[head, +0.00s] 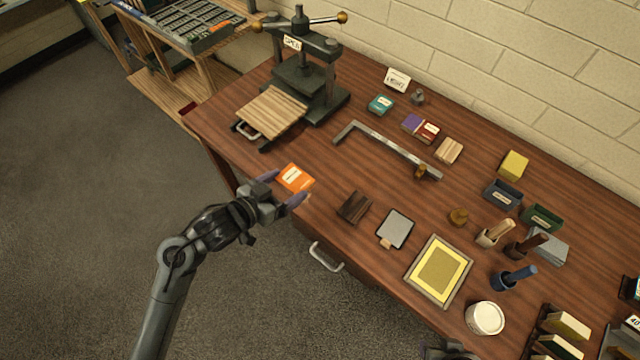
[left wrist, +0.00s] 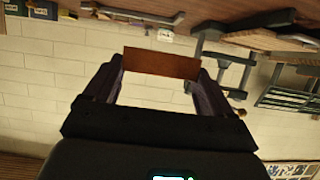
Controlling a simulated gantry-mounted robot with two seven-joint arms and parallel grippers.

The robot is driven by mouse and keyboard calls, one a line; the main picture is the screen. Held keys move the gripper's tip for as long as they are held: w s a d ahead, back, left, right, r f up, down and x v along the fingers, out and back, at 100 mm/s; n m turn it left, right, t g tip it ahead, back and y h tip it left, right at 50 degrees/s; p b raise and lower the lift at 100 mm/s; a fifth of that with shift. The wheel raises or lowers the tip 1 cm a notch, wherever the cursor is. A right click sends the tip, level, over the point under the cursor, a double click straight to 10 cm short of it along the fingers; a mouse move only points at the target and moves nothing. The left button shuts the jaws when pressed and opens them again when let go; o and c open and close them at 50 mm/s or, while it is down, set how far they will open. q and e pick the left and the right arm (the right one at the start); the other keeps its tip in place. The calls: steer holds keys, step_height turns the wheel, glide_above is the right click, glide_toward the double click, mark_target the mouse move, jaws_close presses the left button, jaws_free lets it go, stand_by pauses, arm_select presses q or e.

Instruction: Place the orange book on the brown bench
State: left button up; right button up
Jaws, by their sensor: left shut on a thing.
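The orange book (head: 295,178) has a white label and is held at the front left part of the brown bench (head: 330,165), a long wood-topped worktable. My left gripper (head: 283,187) is shut on the book, one purple-grey finger at each side. In the left wrist view the book (left wrist: 160,63) shows as a brown-orange slab between the fingers (left wrist: 157,72). The book overlaps the bench top in the head view; I cannot tell whether it touches it. A dark part at the bottom edge looks like my right gripper (head: 450,351), mostly cut off.
A dark press (head: 305,80) stands at the back left. A metal angle bar (head: 385,150), a dark brown block (head: 355,207), a grey-topped paddle (head: 395,229) and a yellow framed panel (head: 440,270) lie to the right. Bare wood lies between the press and the brown block.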

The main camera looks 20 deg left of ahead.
arm_select(q)
steer(key=shift+w+d+f+b, duration=0.15)
steer(key=shift+w+f+b, duration=0.15)
steer(key=shift+w+f, duration=0.65)
steer(key=x, duration=0.3)
steer(key=b+x, duration=0.1)
steer(key=x, duration=0.3)
steer(key=f+b+x, duration=0.1)
steer(key=x, duration=0.3)
steer(key=shift+s+a+f, duration=0.1)
steer(key=shift+s+a, duration=0.15)
steer(key=shift+a, duration=0.05)
steer(key=shift+f+b, duration=0.5)
steer(key=shift+f, duration=1.5)
arm_select(e)
steer(key=shift+w+a+f, duration=0.1)
steer(key=shift+f, duration=1.9)
arm_select(q)
steer(key=shift+f, duration=0.15)
steer(key=o, duration=0.9)
